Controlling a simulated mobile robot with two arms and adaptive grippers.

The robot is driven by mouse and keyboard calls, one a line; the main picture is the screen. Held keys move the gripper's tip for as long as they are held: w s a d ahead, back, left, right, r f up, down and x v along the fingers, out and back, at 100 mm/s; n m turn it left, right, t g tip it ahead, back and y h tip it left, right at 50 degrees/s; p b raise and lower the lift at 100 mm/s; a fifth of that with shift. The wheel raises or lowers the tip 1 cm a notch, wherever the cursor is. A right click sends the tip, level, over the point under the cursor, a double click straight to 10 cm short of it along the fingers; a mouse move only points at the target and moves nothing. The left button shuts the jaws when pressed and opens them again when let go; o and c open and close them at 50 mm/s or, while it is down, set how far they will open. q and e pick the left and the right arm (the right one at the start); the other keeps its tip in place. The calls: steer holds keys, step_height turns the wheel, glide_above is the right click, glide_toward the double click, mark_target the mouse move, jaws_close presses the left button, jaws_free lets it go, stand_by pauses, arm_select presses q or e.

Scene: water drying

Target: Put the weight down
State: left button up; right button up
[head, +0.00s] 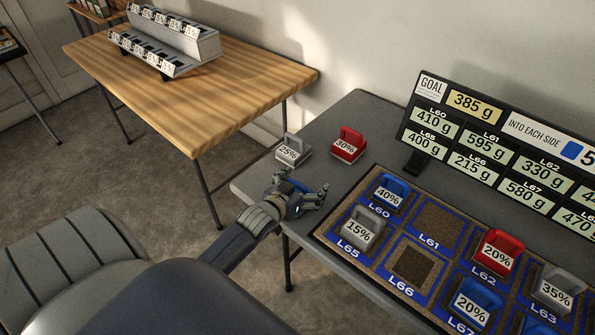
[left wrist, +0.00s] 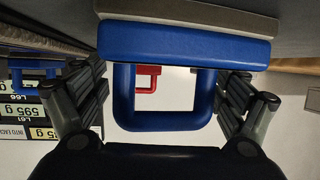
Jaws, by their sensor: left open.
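My left gripper (head: 303,194) is over the near-left corner of the grey table (head: 322,129). In the left wrist view its fingers are spread on both sides of a blue weight's handle (left wrist: 165,125), with visible gaps. This view is upside down; the blue base (left wrist: 183,45) seems to rest on the table surface. In the head view only a small blue part (head: 283,176) shows behind the gripper; its label is hidden. My right gripper is not in view.
A grey 25% weight (head: 293,151) and red 30% weight (head: 347,146) stand beyond the gripper. A board (head: 326,229) to the right holds the blue 40% (head: 390,192), grey 15% (head: 361,230) and several other weights. A sign (head: 500,150) stands behind. A wooden table (head: 220,80) is further left.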

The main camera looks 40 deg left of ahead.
arm_select(q)
steer(key=v, duration=1.2)
steer(key=shift+f, duration=0.1)
steer(key=shift+s+d+f, duration=0.1)
steer(key=shift+d+f, duration=0.1)
steer(key=shift+d, duration=0.1)
steer(key=s+d+f+m+g+h, duration=0.1)
steer(key=s+d+f+m+g, duration=0.25)
steer(key=s+d+g, duration=1)
steer(key=s+a+f+t, duration=0.1)
steer(key=s+f, duration=0.1)
steer(key=f, duration=1.1)
steer(key=s+f+t, duration=0.1)
steer(key=s+f, duration=0.1)
steer(key=f, duration=1.1)
steer(key=s+a+f, duration=0.3)
steer(key=s+f, duration=1.4)
steer(key=shift+a+g, duration=0.25)
steer(key=shift+g, duration=0.2)
